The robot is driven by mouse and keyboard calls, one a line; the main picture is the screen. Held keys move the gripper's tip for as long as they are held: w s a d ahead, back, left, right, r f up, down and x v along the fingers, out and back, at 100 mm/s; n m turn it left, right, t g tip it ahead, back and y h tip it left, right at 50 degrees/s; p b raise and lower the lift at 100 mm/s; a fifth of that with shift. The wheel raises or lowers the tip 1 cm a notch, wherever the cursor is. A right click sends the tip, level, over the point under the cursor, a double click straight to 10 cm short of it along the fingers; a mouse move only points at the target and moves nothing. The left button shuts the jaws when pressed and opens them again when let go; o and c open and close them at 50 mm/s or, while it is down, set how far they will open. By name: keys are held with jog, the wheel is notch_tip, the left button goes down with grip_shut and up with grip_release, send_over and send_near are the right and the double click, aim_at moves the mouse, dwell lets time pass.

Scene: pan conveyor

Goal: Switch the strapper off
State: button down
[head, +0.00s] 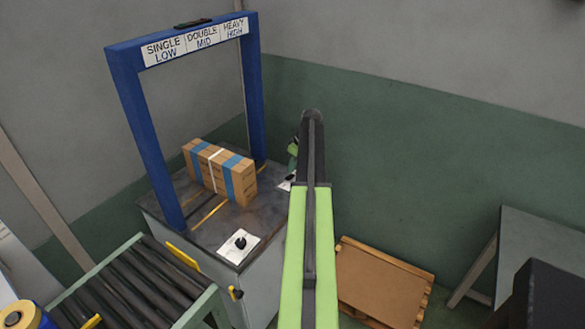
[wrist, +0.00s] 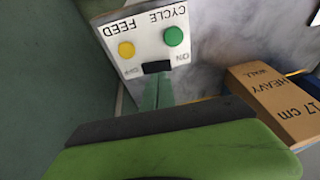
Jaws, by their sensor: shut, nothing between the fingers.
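The strapper is a grey-topped machine with a blue arch (head: 135,115) in the head view. Its white control panel (wrist: 140,45) shows upside down in the wrist view, with a yellow FEED button (wrist: 126,49), a green CYCLE button (wrist: 173,36) and a black switch (wrist: 156,67) between the ON and OFF labels. I cannot tell which way the switch is set. My gripper (wrist: 158,82) is shut and empty, its narrow green fingers pointing at the switch; whether they touch it is unclear. In the head view my arm mostly hides the gripper and the panel (head: 286,184).
A brown carton (head: 240,183) with blue bands and a white strap stands under the arch. A white plate with a black knob (head: 240,243) is at the front corner. A roller conveyor (head: 130,290) is at left, a pallet (head: 385,285) and a grey table (head: 550,240) at right.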

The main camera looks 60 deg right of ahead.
jog(key=p+v, duration=0.9)
jog(key=v, duration=0.2)
jog(key=shift+r+p, duration=0.35)
jog(key=shift+p, duration=0.05)
jog(key=shift+d+f, duration=0.1)
jog(key=shift+d, duration=0.05)
